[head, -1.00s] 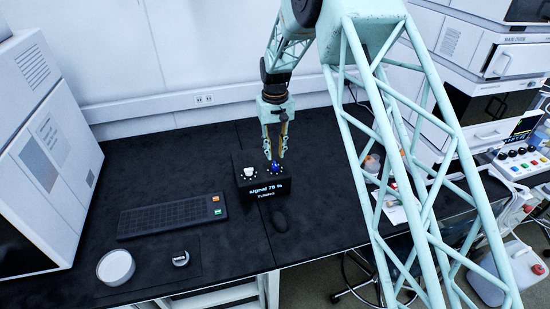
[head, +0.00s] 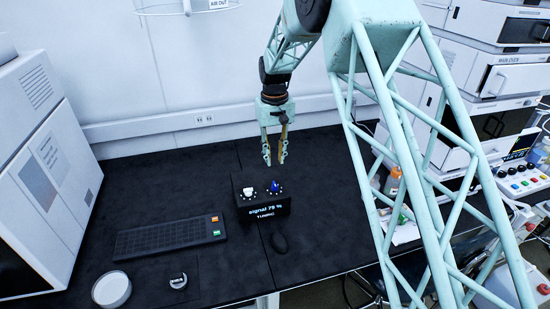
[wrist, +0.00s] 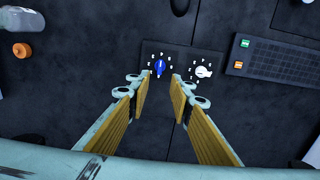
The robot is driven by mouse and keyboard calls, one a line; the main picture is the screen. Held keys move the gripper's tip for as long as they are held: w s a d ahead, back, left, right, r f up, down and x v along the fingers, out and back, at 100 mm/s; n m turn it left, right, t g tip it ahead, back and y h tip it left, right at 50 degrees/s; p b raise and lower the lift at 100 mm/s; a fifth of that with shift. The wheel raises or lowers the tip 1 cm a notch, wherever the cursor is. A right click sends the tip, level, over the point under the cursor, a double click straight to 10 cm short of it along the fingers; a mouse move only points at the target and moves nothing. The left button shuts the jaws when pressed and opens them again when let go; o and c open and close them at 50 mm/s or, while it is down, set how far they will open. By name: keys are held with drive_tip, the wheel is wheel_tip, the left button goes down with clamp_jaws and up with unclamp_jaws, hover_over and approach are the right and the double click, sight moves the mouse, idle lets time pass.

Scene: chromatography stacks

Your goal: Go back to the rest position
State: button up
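My gripper (head: 275,162) hangs fingers-down just above and behind the black control box (head: 263,210) on the bench. Its two fingers are apart with nothing between them. In the wrist view the gripper (wrist: 160,85) also shows open, with yellow finger pads. The box has a blue knob (head: 274,187) and a white knob (head: 248,192), and its front display reads "signal 75 %" with "TUNING" below. In the wrist view the blue knob (wrist: 160,68) lies just beyond the fingertips, and the white knob (wrist: 205,71) sits to its right. The fingers appear clear of both knobs.
A round white dish (head: 111,289) sits front left. Stacked instruments (head: 500,75) stand at right. The bench behind the box is clear.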

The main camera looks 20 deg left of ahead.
drive_tip(key=s+d+r+m+t+b, duration=0.1)
drive_tip(key=s+d+r, duration=0.1)
drive_tip(key=d+r, duration=0.6)
drive_tip(key=s+d+r+m, duration=0.1)
drive_tip(key=s+d+r, duration=0.2)
drive_tip(key=d+r, duration=0.55)
drive_tip(key=s+d+r+m+t+b, duration=0.1)
drive_tip(key=s+d+r+b, duration=0.1)
drive_tip(key=s+d+r, duration=1.2)
drive_tip(key=s+d+r+m+t, duration=0.1)
drive_tip(key=s+d+m, duration=0.1)
drive_tip(key=s+d, duration=1.25)
drive_tip(key=s+d+f+m+b, duration=0.1)
drive_tip(key=s+d+f, duration=0.1)
drive_tip(key=s, duration=0.8)
drive_tip(key=s+d+f+t+b, duration=0.1)
drive_tip(key=s+d+f, duration=0.1)
drive_tip(key=s, duration=0.7)
drive_tip(key=shift+s+f+m, duration=0.25)
drive_tip(key=shift+s+m, duration=0.1)
drive_tip(key=shift+m, duration=0.05)
drive_tip(key=shift+w, duration=0.1)
